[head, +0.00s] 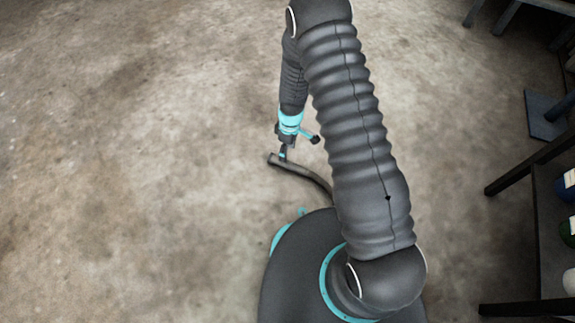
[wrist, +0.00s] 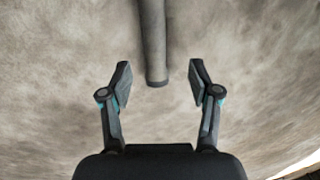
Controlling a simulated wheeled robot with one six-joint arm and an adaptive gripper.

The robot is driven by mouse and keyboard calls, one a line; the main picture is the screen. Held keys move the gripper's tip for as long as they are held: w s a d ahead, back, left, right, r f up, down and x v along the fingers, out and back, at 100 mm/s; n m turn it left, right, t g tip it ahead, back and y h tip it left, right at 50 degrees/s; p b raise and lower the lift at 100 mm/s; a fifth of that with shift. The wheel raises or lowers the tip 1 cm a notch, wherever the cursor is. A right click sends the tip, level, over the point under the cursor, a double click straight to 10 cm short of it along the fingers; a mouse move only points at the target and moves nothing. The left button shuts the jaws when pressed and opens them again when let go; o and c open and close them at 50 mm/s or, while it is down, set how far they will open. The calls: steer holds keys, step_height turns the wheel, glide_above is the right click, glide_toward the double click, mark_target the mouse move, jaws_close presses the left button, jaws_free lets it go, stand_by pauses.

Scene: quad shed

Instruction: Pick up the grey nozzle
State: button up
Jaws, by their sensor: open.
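The grey nozzle (head: 300,172) is a long, tube-like piece that appears to lie on the concrete floor in the head view, just in front of my base. Its right end is hidden behind my arm. In the wrist view the nozzle (wrist: 152,40) runs down from the top edge, and its blunt end lies between my fingertips. My gripper (wrist: 159,76) is open, with one finger on each side of the nozzle and a visible gap on both sides. In the head view my gripper (head: 284,152) points down over the nozzle near its left end.
A dark rack (head: 538,240) with several bottles stands at the right edge. A dark flat-based stand (head: 543,115) is at the upper right. Dark legs show at the top right. The concrete floor (head: 130,160) to the left is clear.

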mark_target(289, 166)
steer(key=shift+s+a+f+b, duration=0.1)
steer(key=shift+f+b, duration=0.15)
steer(key=shift+f, duration=1.85)
steer(key=shift+s+a+f+b, duration=0.1)
steer(key=shift+f+b, duration=0.1)
steer(key=shift+f, duration=1.9)
jaws_close()
